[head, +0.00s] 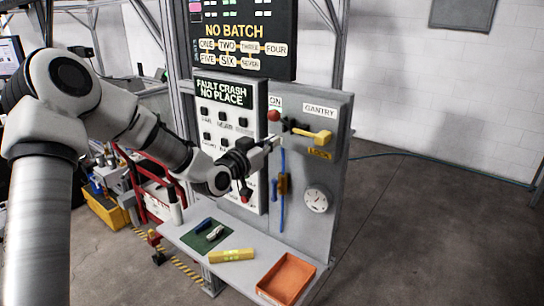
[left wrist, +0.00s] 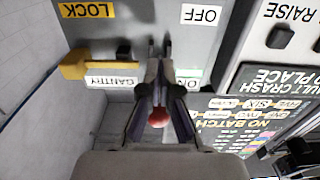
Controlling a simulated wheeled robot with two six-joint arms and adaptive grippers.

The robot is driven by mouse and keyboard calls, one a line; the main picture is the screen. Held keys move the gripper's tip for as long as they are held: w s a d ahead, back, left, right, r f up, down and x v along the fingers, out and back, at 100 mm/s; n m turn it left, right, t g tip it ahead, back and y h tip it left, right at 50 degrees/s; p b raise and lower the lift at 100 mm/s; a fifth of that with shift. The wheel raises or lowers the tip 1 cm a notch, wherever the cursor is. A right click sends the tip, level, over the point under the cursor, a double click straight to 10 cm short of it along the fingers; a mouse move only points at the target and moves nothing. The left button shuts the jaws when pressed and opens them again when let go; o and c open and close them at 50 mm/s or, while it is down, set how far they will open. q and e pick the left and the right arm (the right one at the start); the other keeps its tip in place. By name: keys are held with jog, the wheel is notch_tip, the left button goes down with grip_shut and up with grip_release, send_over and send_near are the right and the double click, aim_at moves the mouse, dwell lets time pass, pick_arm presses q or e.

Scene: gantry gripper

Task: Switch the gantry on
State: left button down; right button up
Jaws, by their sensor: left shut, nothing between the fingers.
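The gantry panel (head: 325,190) is a grey box with a GANTRY label (head: 320,109). A red ball knob (head: 274,115) stands just below the ON label (head: 277,103). My left gripper (head: 273,141) is shut and empty at the panel, just below the knob. In the left wrist view, which is upside down, my gripper's fingers (left wrist: 160,64) meet, and the red knob (left wrist: 158,117) shows between their links. The OFF label (left wrist: 203,15) is beside them there; the ON label is partly covered. Whether the gripper touches the switch cannot be told.
A yellow handle (head: 322,137) juts out beside the gripper, above the LOCK label (head: 320,154). A blue rod (head: 282,190) hangs below. The shelf beneath holds a yellow block (head: 231,255) and an orange tray (head: 285,279).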

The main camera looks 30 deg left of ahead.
pick_arm(q)
jog(key=s+p, duration=0.3)
jog(key=s, duration=0.4)
jog(key=shift+s+a+f, duration=0.25)
jog(key=shift+s+f, duration=0.15)
jog(key=shift+s+a, duration=0.15)
